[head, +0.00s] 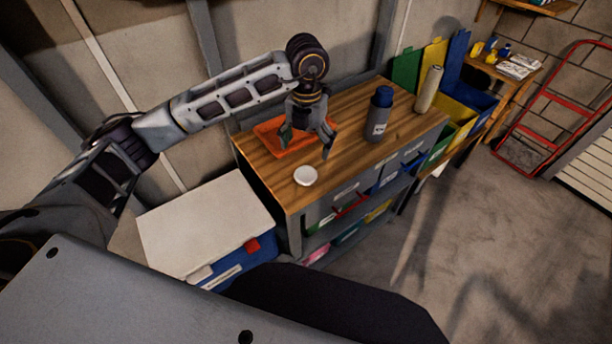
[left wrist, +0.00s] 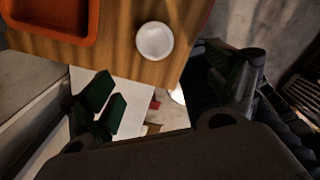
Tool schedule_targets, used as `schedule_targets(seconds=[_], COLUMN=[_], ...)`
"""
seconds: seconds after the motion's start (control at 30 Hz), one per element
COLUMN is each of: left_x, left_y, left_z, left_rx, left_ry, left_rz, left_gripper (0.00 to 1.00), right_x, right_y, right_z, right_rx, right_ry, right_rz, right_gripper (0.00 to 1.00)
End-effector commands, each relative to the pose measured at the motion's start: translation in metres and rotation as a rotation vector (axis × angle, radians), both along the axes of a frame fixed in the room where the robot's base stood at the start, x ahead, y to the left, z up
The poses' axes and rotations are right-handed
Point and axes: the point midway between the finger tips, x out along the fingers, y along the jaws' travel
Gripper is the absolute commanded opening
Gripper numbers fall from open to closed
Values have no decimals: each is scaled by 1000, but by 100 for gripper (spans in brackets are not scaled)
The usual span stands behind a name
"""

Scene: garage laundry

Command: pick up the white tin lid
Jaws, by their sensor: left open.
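The white tin lid (head: 305,176) is a small round disc lying flat on the wooden worktop (head: 275,178), near its front left edge. It also shows in the left wrist view (left wrist: 154,40), near the worktop's edge. My left gripper (head: 307,144) is open and empty above the worktop, behind the lid and in front of the orange tray, apart from the lid. In the left wrist view its dark fingers with green pads stand wide apart, with the lid beyond them. My right gripper is in neither view.
An orange tray (head: 265,134) lies behind the gripper. A grey bottle with a blue cap (head: 378,115) and a beige roll (head: 429,90) stand to the right. A white-lidded cooler (head: 205,220) stands left of the worktop. The worktop around the lid is clear.

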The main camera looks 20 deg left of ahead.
Motion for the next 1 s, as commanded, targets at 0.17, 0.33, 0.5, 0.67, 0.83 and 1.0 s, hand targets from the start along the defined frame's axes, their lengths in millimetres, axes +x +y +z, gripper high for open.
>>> schedule_targets(seconds=[0.17,0.33,0.5,0.67,0.83,1.0], left_x=[0,0,0,0,0,0], left_y=[1,1,1,1,1,1], left_z=[-19,-41,-63,-76,-80,-80], left_rx=[1,1,1,0,1,1], left_ry=[2,3,2,0,0,0], left_rz=[0,0,1,0,0,0], left_gripper=[88,88,88,88,88,88], right_x=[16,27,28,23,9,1], right_y=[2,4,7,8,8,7], right_z=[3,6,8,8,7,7], right_rx=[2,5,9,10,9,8], right_ry=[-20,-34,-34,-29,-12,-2], right_rz=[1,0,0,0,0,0], right_gripper=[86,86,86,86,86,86])
